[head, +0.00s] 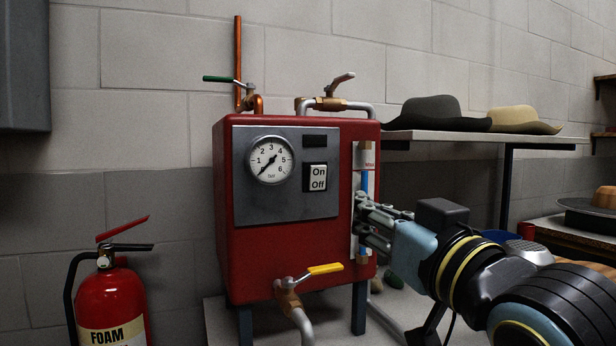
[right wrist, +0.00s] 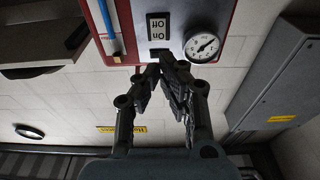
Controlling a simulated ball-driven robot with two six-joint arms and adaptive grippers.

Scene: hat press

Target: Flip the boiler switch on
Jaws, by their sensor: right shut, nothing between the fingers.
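The red boiler (head: 280,258) stands in the middle of the head view with a grey front panel (head: 290,206). The boiler switch (head: 316,177) is a white rocker marked On above Off, right of the round gauge (head: 270,160). I cannot tell which side is pressed. My right gripper (head: 362,212) is shut and empty, right of and lower than the switch, partly covering the blue-filled level tube. In the right wrist view the switch (right wrist: 158,27) appears upside down, just beyond the closed fingertips (right wrist: 168,62). Contact cannot be told. My left gripper is out of view.
A yellow-handled valve (head: 322,268) sticks out at the boiler's lower front. A fire extinguisher (head: 112,298) stands at left. Pipes with valves (head: 330,103) rise from the boiler top. A shelf (head: 480,136) with two hats is at right.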

